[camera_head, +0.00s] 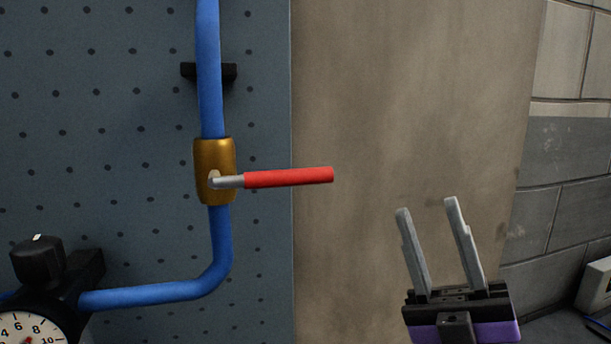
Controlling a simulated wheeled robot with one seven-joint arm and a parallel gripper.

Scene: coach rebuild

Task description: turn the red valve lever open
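The red valve lever (289,177) sticks out to the right, almost level, from the brass valve body (214,160). Its handle is red, with a bare metal neck at the pivot. The valve sits on a vertical run of blue pipe (209,70), so the lever lies across the pipe. My gripper (428,206) is at the lower right, below and to the right of the lever's tip. Its two grey fingers point up and stand apart with nothing between them. It appears clear of the lever.
A grey-blue perforated panel (110,130) backs the pipe. A black clamp (229,71) holds the pipe above the valve. A black regulator with a gauge (30,330) is at the lower left. A plain brown wall (400,90) and a block wall (565,140) are at right.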

